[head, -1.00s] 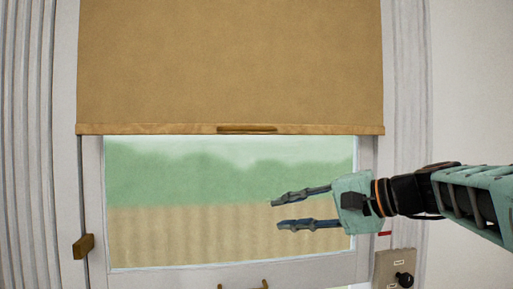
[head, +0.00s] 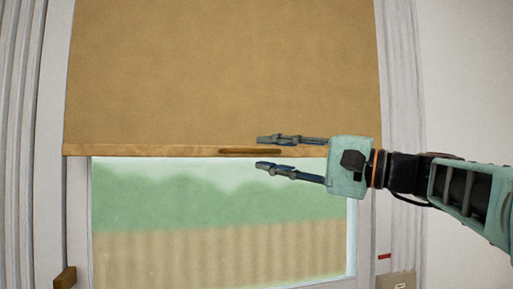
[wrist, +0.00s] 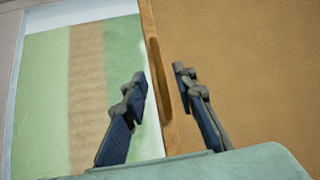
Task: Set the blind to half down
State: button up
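The tan blind (head: 220,75) hangs over the upper part of the window, its wooden bottom bar (head: 130,151) level across the glass. A darker pull handle (head: 235,152) sits at the middle of the bar. My gripper (head: 262,153) is open near the handle's right end, one finger above and one below the bar's height. In the wrist view my gripper (wrist: 158,78) has its fingers on either side of the bar and handle (wrist: 158,65), with gaps showing. I cannot tell how far the fingertips are from it in depth.
The window glass (head: 200,225) shows below the bar. A brown wooden block (head: 65,278) hangs on a cord at the lower left. A red mark (head: 384,256) and a beige wall plate (head: 397,280) are at the lower right.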

aim_at(256, 152)
jog(key=shift+p+x, duration=0.5)
jog(key=shift+x, duration=1.8)
jog(key=shift+c, duration=0.2)
grip_shut()
